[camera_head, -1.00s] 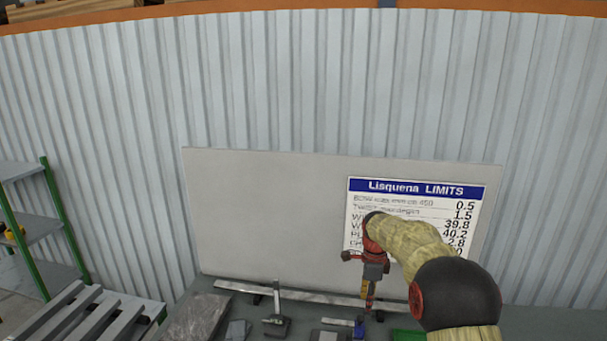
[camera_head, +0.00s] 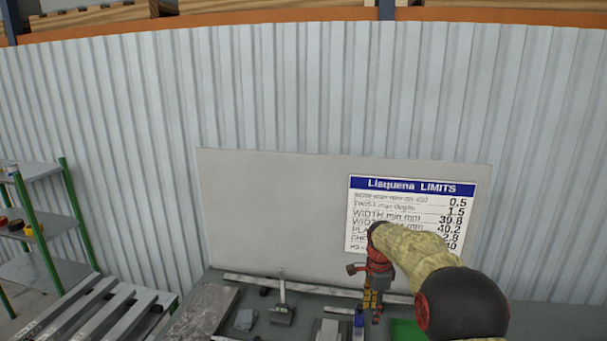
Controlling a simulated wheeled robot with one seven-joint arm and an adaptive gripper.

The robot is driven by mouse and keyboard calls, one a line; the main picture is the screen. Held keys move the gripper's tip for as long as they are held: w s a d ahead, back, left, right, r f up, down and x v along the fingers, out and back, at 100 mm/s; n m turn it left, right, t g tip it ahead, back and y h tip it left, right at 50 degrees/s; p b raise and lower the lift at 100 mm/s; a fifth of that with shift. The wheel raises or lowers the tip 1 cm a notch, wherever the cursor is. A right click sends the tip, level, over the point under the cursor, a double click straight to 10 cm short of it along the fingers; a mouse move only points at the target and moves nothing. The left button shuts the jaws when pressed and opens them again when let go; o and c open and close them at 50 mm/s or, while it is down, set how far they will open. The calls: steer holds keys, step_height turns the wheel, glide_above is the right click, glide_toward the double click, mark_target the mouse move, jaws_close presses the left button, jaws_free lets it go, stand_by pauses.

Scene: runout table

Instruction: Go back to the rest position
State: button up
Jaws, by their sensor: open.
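My gripper (camera_head: 372,300) is at the lower right in the head view, at the end of my tan-sleeved arm. It points down over the back part of the grey table (camera_head: 530,314). Its fingers are small here and look open, with nothing seen between them. A long pale metal bar (camera_head: 315,289) lies along the back of the table, partly behind the gripper. I cannot tell whether the fingertips touch anything on the table.
A grey board (camera_head: 270,210) with a limits sign (camera_head: 412,186) stands behind the table. A T-shaped metal tool (camera_head: 282,310), a dark plate (camera_head: 202,312), a blue item (camera_head: 359,320) and a green patch (camera_head: 405,331) are on the table.

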steer(key=s+r+n+t+b, duration=0.1)
steer(key=s+n, duration=0.4)
steer(key=s, duration=0.9)
steer(key=s+a+r+n+t+b, duration=0.1)
steer(key=s+n+b, duration=0.5)
steer(key=s, duration=0.8)
steer(key=s+a+r+n+t+b, duration=0.1)
steer(key=s+r+n+t+b, duration=0.2)
steer(key=s, duration=1.1)
steer(key=r+n+b, duration=0.1)
steer(key=n, duration=0.2)
steer(key=shift+s+a+r, duration=0.15)
steer(key=shift+s+r, duration=0.05)
steer(key=shift+s, duration=0.05)
